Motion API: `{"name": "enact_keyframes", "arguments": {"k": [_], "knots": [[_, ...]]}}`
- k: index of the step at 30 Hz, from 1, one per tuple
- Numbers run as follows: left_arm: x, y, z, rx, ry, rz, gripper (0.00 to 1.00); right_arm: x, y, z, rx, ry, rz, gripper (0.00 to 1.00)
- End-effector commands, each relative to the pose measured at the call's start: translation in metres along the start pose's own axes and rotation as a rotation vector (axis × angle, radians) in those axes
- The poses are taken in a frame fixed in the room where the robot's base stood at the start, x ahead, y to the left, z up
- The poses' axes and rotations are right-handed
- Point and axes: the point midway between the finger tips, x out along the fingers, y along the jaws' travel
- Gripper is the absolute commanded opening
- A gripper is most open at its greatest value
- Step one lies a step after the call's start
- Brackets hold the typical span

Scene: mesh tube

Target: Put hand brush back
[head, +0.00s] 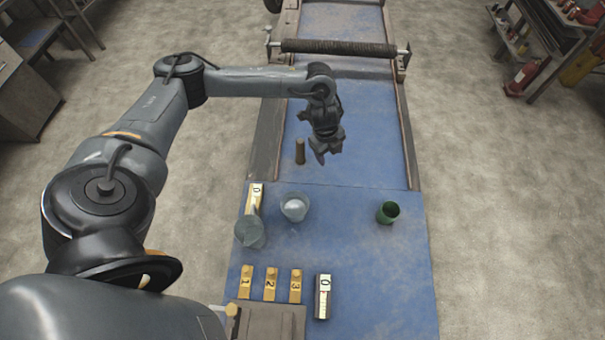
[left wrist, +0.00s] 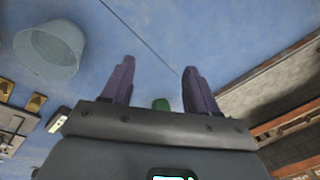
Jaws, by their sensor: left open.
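No brush with clear bristles can be made out on the table in the head view. A small brown upright cylinder (head: 300,151) stands on the blue surface; I cannot tell whether it is the hand brush's handle. My left gripper (head: 323,160) is just right of it in the picture, pointing down, and seems apart from it. My right gripper is in neither view.
A blue table (head: 380,270) holds a clear cup (head: 295,207), a grey cup (head: 250,234), a green cup (head: 388,212), several numbered blocks (head: 271,284) and a grey tray (head: 268,320). A dark roller (head: 340,48) spans the far end. The table's right part is mostly clear.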

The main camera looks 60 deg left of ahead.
Motion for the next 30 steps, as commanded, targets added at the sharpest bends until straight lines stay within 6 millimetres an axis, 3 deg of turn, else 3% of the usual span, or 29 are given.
{"name": "enact_keyframes", "arguments": {"k": [1,3,6,9,12,14,17,24,30], "knots": [[0.02,0.007,-0.046,0.056,0.052,-0.036,0.59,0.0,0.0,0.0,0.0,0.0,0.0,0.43],[0.035,0.012,-0.107,0.101,0.125,-0.115,0.59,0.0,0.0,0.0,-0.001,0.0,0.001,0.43],[0.04,0.025,-0.191,0.096,0.237,-0.231,0.59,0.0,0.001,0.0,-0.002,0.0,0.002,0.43],[0.029,0.041,-0.253,0.008,0.334,-0.326,0.59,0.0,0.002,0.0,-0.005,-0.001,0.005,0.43],[0.009,0.055,-0.287,-0.156,0.395,-0.391,0.59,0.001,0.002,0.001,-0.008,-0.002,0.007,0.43],[-0.002,0.064,-0.293,-0.283,0.409,-0.409,0.59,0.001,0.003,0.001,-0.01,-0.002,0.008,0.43],[-0.017,0.08,-0.282,-0.517,0.393,-0.404,0.59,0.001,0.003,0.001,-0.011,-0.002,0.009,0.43],[-0.027,0.144,-0.208,-1.023,0.233,-0.27,0.59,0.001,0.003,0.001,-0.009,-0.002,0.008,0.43],[-0.029,0.192,-0.169,-1.244,0.12,-0.165,0.59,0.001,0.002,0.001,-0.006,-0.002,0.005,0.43]]}}
